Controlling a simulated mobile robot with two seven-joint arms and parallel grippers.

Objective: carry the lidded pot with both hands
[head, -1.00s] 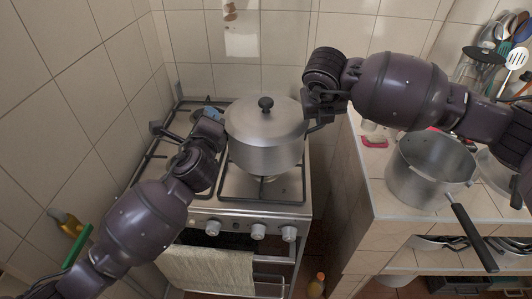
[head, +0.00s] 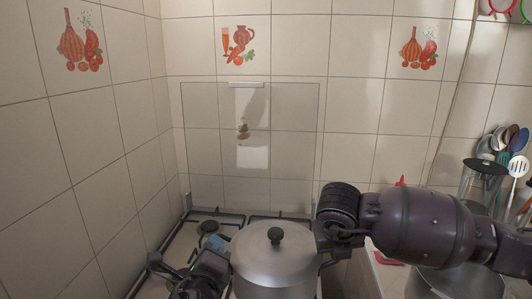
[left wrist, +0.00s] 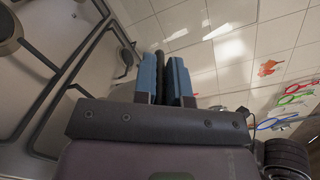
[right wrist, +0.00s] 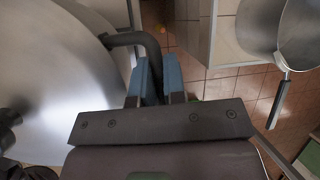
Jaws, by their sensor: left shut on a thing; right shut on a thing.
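The lidded pot (head: 262,268) is silver metal with a black lid knob (head: 276,235). It is low in the head view, in front of the stove's back grates, and its base is cut off by the frame edge. My left gripper (head: 222,256) is at its left side. In the left wrist view the blue fingers (left wrist: 165,75) close around a black handle. My right gripper (head: 322,252) is at its right side. In the right wrist view the fingers (right wrist: 158,75) are shut on a dark curved handle (right wrist: 128,39). The lid is on and looks level.
The stove grates (head: 208,228) lie behind and left of the pot. An open metal pot (head: 455,284) stands on the tiled counter at right, near a utensil holder (head: 480,185). Tiled walls close off the back and left. Right of the held pot, red floor (right wrist: 228,90) shows below.

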